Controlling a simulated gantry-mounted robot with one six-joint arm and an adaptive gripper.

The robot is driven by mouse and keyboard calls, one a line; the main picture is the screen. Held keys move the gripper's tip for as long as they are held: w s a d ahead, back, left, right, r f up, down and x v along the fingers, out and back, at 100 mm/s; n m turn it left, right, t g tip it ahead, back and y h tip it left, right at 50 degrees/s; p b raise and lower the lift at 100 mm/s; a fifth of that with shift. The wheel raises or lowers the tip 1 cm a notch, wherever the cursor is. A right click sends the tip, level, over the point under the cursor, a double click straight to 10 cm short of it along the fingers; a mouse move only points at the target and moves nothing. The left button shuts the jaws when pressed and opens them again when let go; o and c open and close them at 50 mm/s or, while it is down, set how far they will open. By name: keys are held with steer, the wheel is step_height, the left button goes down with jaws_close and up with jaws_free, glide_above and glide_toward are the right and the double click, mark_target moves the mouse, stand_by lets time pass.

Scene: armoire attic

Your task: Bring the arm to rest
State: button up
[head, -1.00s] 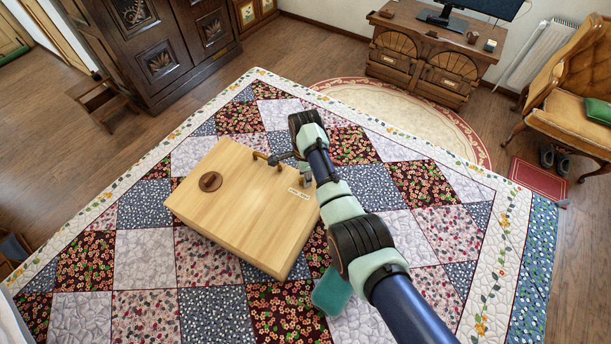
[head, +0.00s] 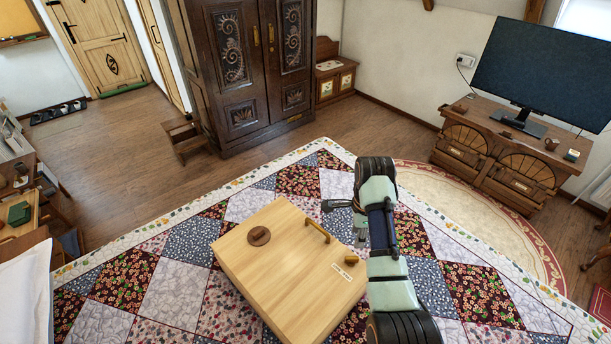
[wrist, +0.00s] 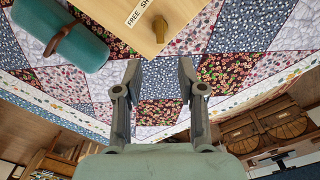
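My gripper (head: 345,205) hangs at the end of my arm, just past the back right side of a light wooden box (head: 270,280). In the wrist view my gripper (wrist: 159,68) is open, with its two fingers apart and nothing between them. The box (wrist: 145,20) lies beyond the fingertips, apart from them. Its top has a brown round knob (head: 259,236), a brass handle (head: 317,231) and a white label (head: 341,271). In the head view my arm covers the floor right of the box.
A patchwork quilt (head: 185,287) lies under the box. A teal case (wrist: 65,38) with a brown handle lies beside the box in the wrist view. A dark armoire (head: 250,70) and a step stool (head: 187,138) stand behind. A desk (head: 500,150) with a monitor is at right.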

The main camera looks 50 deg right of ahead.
steer(key=shift+w, duration=0.1)
steer(key=w+a+r+n+t+h, duration=0.1)
steer(key=w+a+n+t, duration=0.1)
steer(key=w+a+n, duration=0.45)
steer(key=w+a+n+t+h, duration=0.15)
steer(key=a+n, duration=0.25)
steer(key=a, duration=0.6)
steer(key=w+a+r+n+t, duration=0.1)
steer(key=w+a+n+t, duration=0.3)
steer(key=a, duration=0.4)
steer(key=s+a+r+n+t, duration=0.1)
steer(key=s+a+r+n, duration=0.1)
steer(key=a, duration=0.4)
steer(key=s+a+r+n+t+y, duration=0.1)
steer(key=s+a+r+n+t, duration=0.1)
steer(key=a+r+n, duration=0.3)
steer(key=s+a+r+n+t+y, duration=0.1)
steer(key=s+a+r+n+t, duration=0.1)
steer(key=a+n, duration=0.4)
steer(key=s+a+r, duration=0.1)
steer(key=a, duration=0.2)
steer(key=shift+s+r, duration=0.3)
steer(key=shift+r, duration=0.05)
steer(key=shift+d+n+y, duration=0.1)
steer(key=shift+n+y, duration=0.15)
